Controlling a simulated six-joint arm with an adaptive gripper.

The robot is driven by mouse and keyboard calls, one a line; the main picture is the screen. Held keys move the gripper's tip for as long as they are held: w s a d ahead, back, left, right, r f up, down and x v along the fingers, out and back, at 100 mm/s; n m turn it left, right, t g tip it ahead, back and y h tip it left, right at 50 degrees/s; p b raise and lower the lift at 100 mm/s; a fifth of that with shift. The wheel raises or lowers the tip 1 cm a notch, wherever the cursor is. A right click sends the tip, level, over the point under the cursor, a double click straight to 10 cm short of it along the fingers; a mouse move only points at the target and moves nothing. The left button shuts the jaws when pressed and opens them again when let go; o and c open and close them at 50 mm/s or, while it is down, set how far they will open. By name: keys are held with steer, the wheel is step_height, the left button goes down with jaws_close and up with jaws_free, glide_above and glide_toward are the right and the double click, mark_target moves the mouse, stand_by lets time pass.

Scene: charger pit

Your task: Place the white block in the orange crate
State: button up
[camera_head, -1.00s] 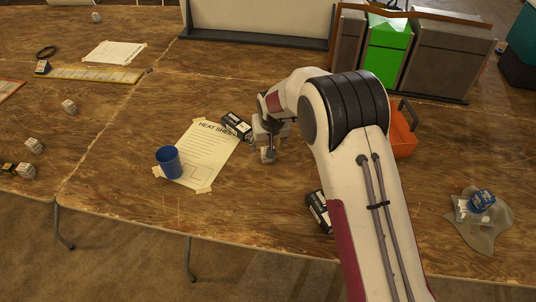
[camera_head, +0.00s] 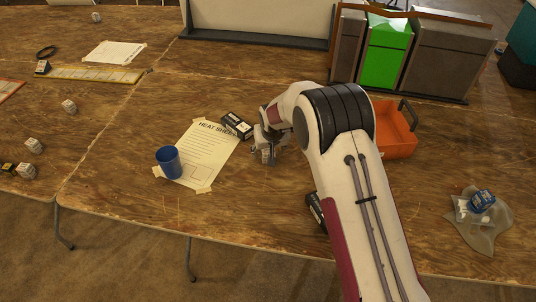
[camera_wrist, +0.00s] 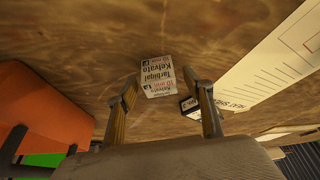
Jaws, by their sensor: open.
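The white block (camera_head: 268,156) with printed labels sits on the wooden table to the right of the paper sheet; it also shows in the wrist view (camera_wrist: 158,80). My gripper (camera_head: 267,146) is open and low, right at the block. In the wrist view its two fingers (camera_wrist: 166,92) are spread, with the block between or just beyond their tips; I cannot tell whether they touch it. The orange crate (camera_head: 408,152) stands on the table to the right, partly behind my arm. Its orange wall also fills the left of the wrist view (camera_wrist: 38,95).
A dark box (camera_head: 237,125) lies close by on the heat sheet (camera_head: 205,150); a blue cup (camera_head: 168,162) stands on its lower left. Another dark box (camera_head: 315,208) is partly hidden by my arm. Bins (camera_head: 388,50) stand behind the crate. A bag with a blue item (camera_head: 481,201) lies at right.

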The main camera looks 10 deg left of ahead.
steer(key=c, duration=1.3)
steer(key=shift+o, duration=0.2)
steer(key=shift+r, duration=0.1)
steer(key=shift+r, duration=4.9)
